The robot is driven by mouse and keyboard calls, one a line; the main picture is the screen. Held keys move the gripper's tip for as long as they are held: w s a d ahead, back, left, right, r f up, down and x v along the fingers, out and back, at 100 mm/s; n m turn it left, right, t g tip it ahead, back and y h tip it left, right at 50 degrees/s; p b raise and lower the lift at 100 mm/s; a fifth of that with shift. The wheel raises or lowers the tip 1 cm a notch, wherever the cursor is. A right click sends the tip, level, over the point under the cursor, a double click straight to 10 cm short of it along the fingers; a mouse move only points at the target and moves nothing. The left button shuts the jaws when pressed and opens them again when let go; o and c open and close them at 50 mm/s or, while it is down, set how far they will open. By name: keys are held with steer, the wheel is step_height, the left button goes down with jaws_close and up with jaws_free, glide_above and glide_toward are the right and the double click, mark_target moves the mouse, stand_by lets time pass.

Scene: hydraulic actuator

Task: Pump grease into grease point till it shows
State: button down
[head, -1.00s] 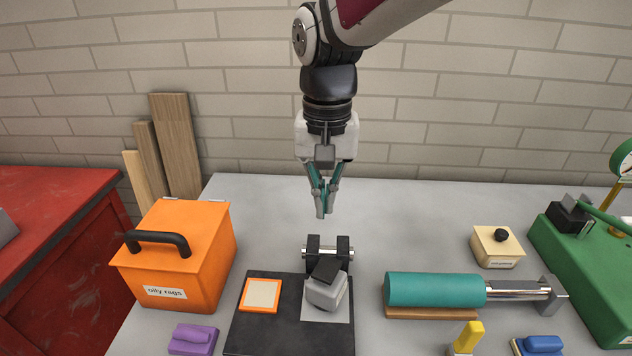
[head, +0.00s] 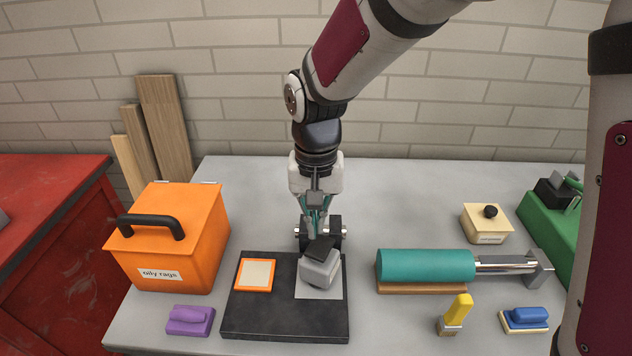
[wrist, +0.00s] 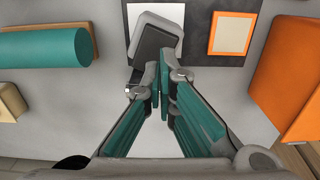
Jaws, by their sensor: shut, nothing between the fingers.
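A grey block with a black tilted top (head: 320,268) sits on a light grey patch of a dark mat (head: 285,325); I cannot tell whether it is the grease pump. Just behind it stands a black bracket (head: 335,228) with a metal pin across it. My gripper (head: 317,234) is shut and empty, pointing down at the bracket, behind the grey block; I cannot tell whether it touches. In the wrist view its fingertips (wrist: 160,88) are together beside the grey block's black top (wrist: 154,46). Fingers hide part of the bracket. No grease point or grease is clearly visible.
An orange oily rags box (head: 170,240) stands left, an orange-framed pad (head: 255,274) on the mat. A teal cylinder with a chrome rod (head: 425,265) lies right. A cream box (head: 486,223) stands behind it. Purple (head: 190,320), yellow (head: 458,308) and blue (head: 528,317) items lie in front.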

mark_target(316, 246)
steer(key=shift+f, duration=2)
steer(key=shift+f, duration=0.1)
step_height(316, 246, down, 2)
steer(key=shift+f, duration=0.15)
steer(key=shift+r, duration=0.35)
step_height(316, 246, up, 14)
steer(key=p, duration=0.2)
steer(key=shift+f, duration=0.25)
